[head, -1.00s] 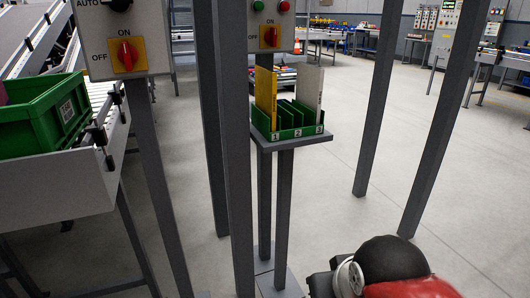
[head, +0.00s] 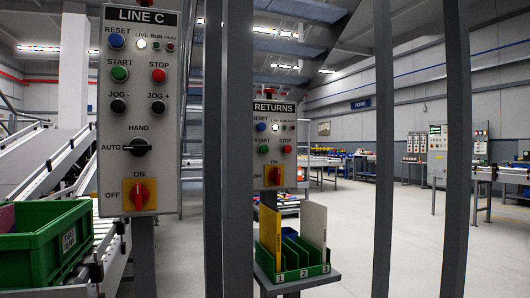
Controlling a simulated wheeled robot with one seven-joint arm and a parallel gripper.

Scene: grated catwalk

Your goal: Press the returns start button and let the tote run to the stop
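The RETURNS panel (head: 274,107) stands near the middle, behind a grey post. Its green start button (head: 263,149) is in view, with a red stop button (head: 286,149) to its right and a blue reset button (head: 261,127) above. Its white live lamp (head: 276,127) looks lit. A red switch (head: 275,176) on a yellow plate sits lower down, its handle upright toward ON. A green tote (head: 40,250) sits on the conveyor at the far left, with something pinkish inside. My gripper is not in view.
A nearer LINE C panel (head: 139,170) has a similar green start button (head: 120,73). Grey upright posts (head: 237,150) stand between me and the RETURNS panel. A green sorter (head: 315,271) with numbered slots holds yellow and white boards below it. Floor at right is open.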

